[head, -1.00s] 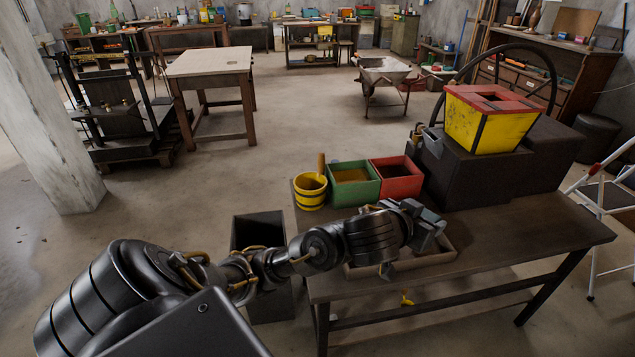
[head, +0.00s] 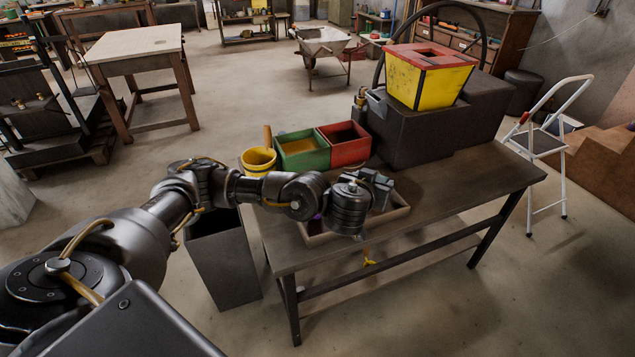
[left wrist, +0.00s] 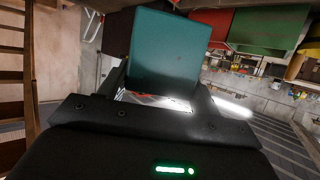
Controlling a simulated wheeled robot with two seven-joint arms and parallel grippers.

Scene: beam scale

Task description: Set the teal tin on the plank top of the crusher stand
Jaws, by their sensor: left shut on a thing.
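A teal tin (left wrist: 168,50) is held between the two fingers of my left gripper (left wrist: 160,88) in the left wrist view. In the head view my left gripper (head: 376,186) is over the stand's front part, above a shallow tray, and my arm hides the tin there. The stand (head: 468,196) is a long table with a dark brown plank top. The dark crusher (head: 415,132), with a yellow, red-rimmed hopper (head: 425,80), sits on its far right part. My right gripper is not in view.
The tray (head: 404,214) lies below my arm, partly hidden. A yellow bucket (head: 258,162), green bin (head: 303,158) and red bin (head: 347,152) line the back edge. Bare planks lie right of the tray. A tall dark bin (head: 223,265) stands at the left end; a white step ladder (head: 541,142) is at right.

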